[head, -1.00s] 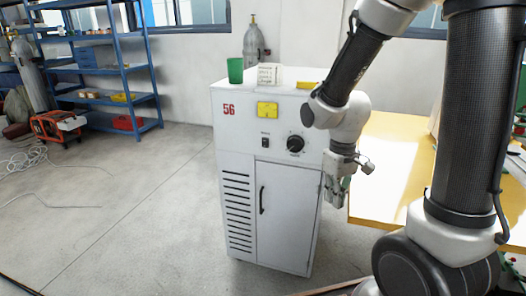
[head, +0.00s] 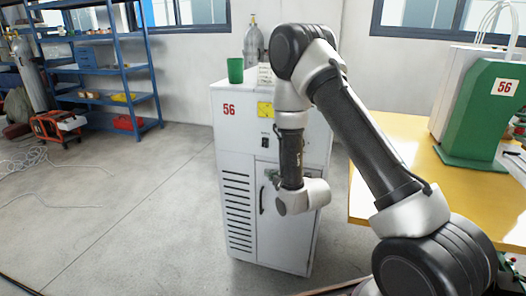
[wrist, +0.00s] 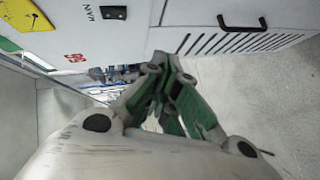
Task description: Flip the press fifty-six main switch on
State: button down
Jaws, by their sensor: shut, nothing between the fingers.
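The white cabinet (head: 232,140) bears a red 56 and stands in the middle of the head view. Its small black main switch (head: 265,142) sits on the upper front, below a yellow panel (head: 265,109). In the wrist view the switch (wrist: 113,12) shows at the top, beside the word MAIN. I cannot tell which way it is flipped. My gripper (head: 272,176) is in front of the cabinet, below the switch, partly hidden by my wrist. In the wrist view my gripper (wrist: 163,68) has its green-padded fingers together and empty, apart from the switch.
A green cup (head: 235,70) stands on the cabinet top. A door handle (head: 262,201) and vent slots (head: 238,212) are on the cabinet front. A yellow table (head: 400,140) with a green machine marked 56 (head: 485,100) is at right. The floor at left is mostly clear.

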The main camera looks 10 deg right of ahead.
aim_at(265, 143)
jog(key=r, duration=0.1)
jog(key=r+n+t, duration=0.1)
jog(key=r, duration=0.1)
jog(key=r+n+t, duration=0.1)
jog(key=shift+w+a+r+y, duration=0.1)
jog(key=shift+w+r+y, duration=0.1)
jog(key=shift+w+y, duration=0.15)
jog(key=shift+w+d+x, duration=0.1)
jog(key=shift+d+x, duration=0.35)
jog(key=shift+x, duration=1.7)
jog(key=shift+w+d+x, duration=0.15)
jog(key=shift+d+x, duration=0.3)
jog(key=shift+x, duration=1.75)
jog(key=shift+w+d+x, duration=0.1)
jog(key=shift+d+x, duration=0.35)
jog(key=shift+x, duration=1.7)
jog(key=shift+f, duration=0.15)
